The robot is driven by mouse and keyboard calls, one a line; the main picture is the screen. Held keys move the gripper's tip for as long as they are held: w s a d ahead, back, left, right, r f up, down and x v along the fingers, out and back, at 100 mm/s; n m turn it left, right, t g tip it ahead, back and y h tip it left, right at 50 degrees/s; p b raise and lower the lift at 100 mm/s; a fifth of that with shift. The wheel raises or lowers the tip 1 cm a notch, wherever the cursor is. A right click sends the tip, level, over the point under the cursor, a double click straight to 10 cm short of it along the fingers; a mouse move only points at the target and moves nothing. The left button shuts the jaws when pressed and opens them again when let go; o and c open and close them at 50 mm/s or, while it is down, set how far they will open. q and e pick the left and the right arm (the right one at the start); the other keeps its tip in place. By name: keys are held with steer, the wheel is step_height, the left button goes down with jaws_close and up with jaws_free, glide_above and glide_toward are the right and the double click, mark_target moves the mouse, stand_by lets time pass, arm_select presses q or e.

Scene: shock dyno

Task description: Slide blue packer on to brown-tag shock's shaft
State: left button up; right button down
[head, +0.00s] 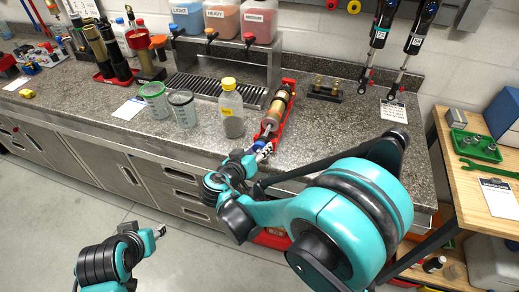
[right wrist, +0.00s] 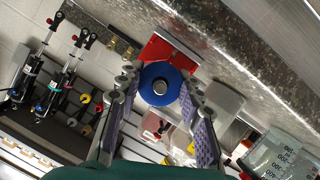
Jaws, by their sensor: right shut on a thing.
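A shock with a tan and brown body (head: 276,108) lies in a red cradle (head: 291,87) on the counter, with its shaft end towards me. My right gripper (head: 263,151) is at that near end, shut on the blue packer (head: 258,146). In the right wrist view the blue packer (right wrist: 161,83) is a round disc between the two fingers, in front of the red cradle (right wrist: 163,50). A grey round spot shows at its centre; I cannot tell whether the shaft is through it. My left gripper (head: 160,230) is low over the floor, its fingers too small to read.
A drip tray (head: 210,86) is behind. The counter right of the cradle is mostly free.

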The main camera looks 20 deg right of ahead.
steer(key=c, duration=0.9)
jaws_free()
steer(key=shift+f, duration=0.1)
steer(key=v, duration=1.2)
steer(key=shift+s, duration=0.1)
